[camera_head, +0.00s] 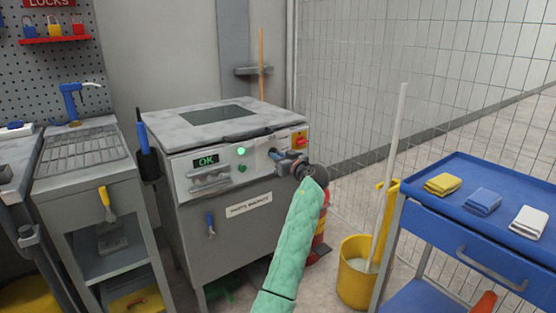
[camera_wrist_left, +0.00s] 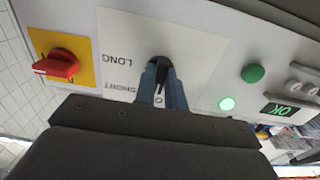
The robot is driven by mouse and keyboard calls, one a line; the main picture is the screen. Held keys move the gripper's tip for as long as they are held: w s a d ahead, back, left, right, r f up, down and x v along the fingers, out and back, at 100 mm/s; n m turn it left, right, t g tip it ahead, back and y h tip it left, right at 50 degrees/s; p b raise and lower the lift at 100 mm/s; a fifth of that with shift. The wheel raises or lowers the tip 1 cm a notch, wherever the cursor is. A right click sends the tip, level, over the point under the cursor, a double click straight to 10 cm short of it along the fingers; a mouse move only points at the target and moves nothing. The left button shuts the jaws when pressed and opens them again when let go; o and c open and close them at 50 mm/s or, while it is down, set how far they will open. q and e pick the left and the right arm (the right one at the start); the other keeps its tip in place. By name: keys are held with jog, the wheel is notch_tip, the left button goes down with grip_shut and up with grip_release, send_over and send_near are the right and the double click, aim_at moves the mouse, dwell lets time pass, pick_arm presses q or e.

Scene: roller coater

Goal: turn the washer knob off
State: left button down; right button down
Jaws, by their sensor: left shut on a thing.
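The washer (camera_head: 235,190) is a grey cabinet with a white control panel on its front. In the left wrist view its black knob (camera_wrist_left: 159,64) sits on a white plate printed LONG and SHORT; a third label is mostly hidden by my fingers. My left gripper (camera_head: 277,156) reaches the right part of the panel, and its blue-grey fingers (camera_wrist_left: 160,80) are shut on the knob, one on each side. The knob is hidden in the head view. The display reads OK (camera_head: 207,160), and a green lamp (camera_wrist_left: 227,104) beside it is lit. My right gripper is not in view.
A red switch on a yellow plate (camera_wrist_left: 60,65) sits close beside the knob, and a green button (camera_wrist_left: 253,73) is on its other side. A yellow mop bucket (camera_head: 356,285) and a blue cart (camera_head: 480,235) stand to the right.

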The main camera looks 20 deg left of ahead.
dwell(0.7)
pick_arm(q)
jog(key=c, duration=1.5)
grip_release()
jog(key=shift+o, duration=0.2)
jog(key=v, duration=0.7)
jog(key=shift+s+d, duration=0.25)
jog(key=shift+d, duration=0.1)
